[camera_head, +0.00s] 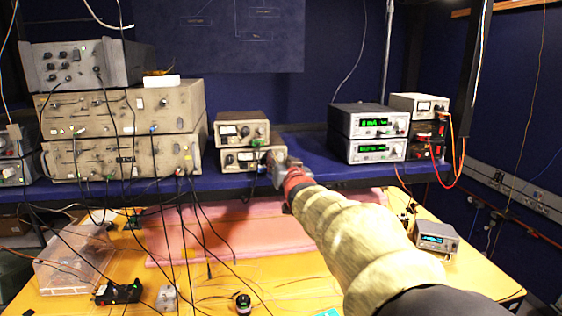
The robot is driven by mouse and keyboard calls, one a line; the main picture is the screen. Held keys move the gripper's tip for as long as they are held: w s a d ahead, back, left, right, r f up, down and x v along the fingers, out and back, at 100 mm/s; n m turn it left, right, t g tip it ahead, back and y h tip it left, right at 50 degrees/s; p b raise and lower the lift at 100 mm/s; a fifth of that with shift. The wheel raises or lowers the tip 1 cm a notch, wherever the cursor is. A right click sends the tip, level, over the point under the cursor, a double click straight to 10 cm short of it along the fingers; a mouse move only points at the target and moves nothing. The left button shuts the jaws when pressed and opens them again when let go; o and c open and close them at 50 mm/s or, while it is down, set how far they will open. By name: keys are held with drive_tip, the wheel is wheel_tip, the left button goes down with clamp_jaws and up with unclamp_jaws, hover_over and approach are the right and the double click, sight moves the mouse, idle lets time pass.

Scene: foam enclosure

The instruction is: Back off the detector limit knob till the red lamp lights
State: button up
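Two small beige meter units sit stacked on the blue shelf at centre, an upper one (241,118) and a lower one (238,159). Each has a meter on the left of its face and small controls on the right. My gripper (270,162) is at the right end of the lower unit's face and hides part of it. The fingers are too small and dark to tell whether they are open, shut or touching a knob. I cannot make out which control is the detector limit knob. I see no lit red lamp on either unit.
Large beige instruments (125,107) with hanging cables stand left on the shelf (309,157). Two green-display units (367,121) stand right. Below, the wooden table (250,275) holds pink foam (225,232), a clear box (72,262) and a small display unit (436,237).

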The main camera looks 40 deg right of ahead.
drive_tip(key=shift+s, duration=0.15)
drive_tip(key=v, duration=1.1)
drive_tip(key=shift+s+a, duration=0.25)
drive_tip(key=shift+s, duration=0.1)
drive_tip(key=s+a+f+g+y+b, duration=0.1)
drive_tip(key=s+f+g, duration=0.15)
drive_tip(key=f, duration=0.45)
drive_tip(key=s+a+f+n+g+b, duration=0.1)
drive_tip(key=s+f+g, duration=0.15)
drive_tip(key=f, duration=0.35)
drive_tip(key=s+a+f+g+y+b, duration=0.1)
drive_tip(key=s+a+f+g, duration=0.1)
drive_tip(key=s+f, duration=0.35)
drive_tip(key=s+a+f+n+g+y+b, duration=0.1)
drive_tip(key=s+a+f+n+y+b, duration=0.2)
drive_tip(key=a+f+b, duration=0.5)
drive_tip(key=s+a+f+n+g+y+b, duration=0.1)
drive_tip(key=s+a+f+n+y+b, duration=0.2)
drive_tip(key=a+f, duration=1.3)
drive_tip(key=s+a+b, duration=0.3)
drive_tip(key=b, duration=0.2)
drive_tip(key=shift+s+f+n+g+y, duration=0.2)
drive_tip(key=shift+s+n+g+y, duration=0.1)
drive_tip(key=shift+n+y, duration=0.1)
